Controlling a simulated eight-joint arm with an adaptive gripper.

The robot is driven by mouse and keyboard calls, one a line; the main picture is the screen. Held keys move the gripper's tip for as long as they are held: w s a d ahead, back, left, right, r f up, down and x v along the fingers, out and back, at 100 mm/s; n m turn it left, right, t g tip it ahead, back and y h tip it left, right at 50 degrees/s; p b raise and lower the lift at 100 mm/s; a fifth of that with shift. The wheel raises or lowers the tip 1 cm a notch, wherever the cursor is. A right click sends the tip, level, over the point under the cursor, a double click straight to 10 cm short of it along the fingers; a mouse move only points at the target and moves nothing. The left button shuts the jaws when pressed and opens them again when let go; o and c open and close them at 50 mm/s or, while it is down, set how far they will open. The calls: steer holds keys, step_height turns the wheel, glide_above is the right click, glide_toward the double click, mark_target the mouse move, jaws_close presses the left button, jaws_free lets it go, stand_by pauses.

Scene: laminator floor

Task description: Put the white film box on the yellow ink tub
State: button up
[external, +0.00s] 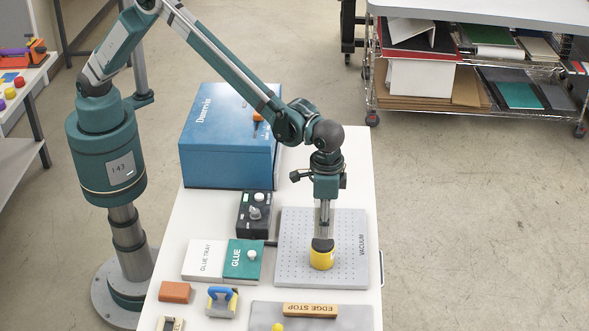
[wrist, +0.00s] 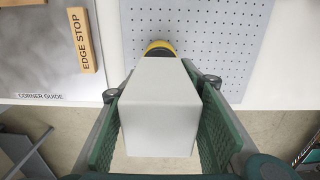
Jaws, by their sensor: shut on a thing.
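The white film box (wrist: 158,105) fills the middle of the wrist view, between the two green finger pads. My gripper (external: 323,233) is shut on it and points straight down in the external view. The yellow ink tub (external: 322,259) stands on the perforated vacuum board (external: 290,263), directly under my gripper. A dark top and a sliver of yellow of the tub (wrist: 159,46) show past the box's far edge in the wrist view; the box hides the rest. In the external view my fingers mostly hide the box. I cannot tell whether box and tub touch.
On the white table are a blue cabinet (external: 228,145), a black control box (external: 255,213), a glue tray (external: 204,258), a green glue pad (external: 242,260) and a wooden edge stop (external: 310,310) on a grey plate. The vacuum board around the tub is clear.

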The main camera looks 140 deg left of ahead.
steer(key=shift+f, duration=1.85)
steer(key=shift+f, duration=0.2)
steer(key=o, duration=1)
steer(key=shift+o, duration=0.2)
steer(key=shift+r, duration=0.2)
step_height(320, 180, up, 12)
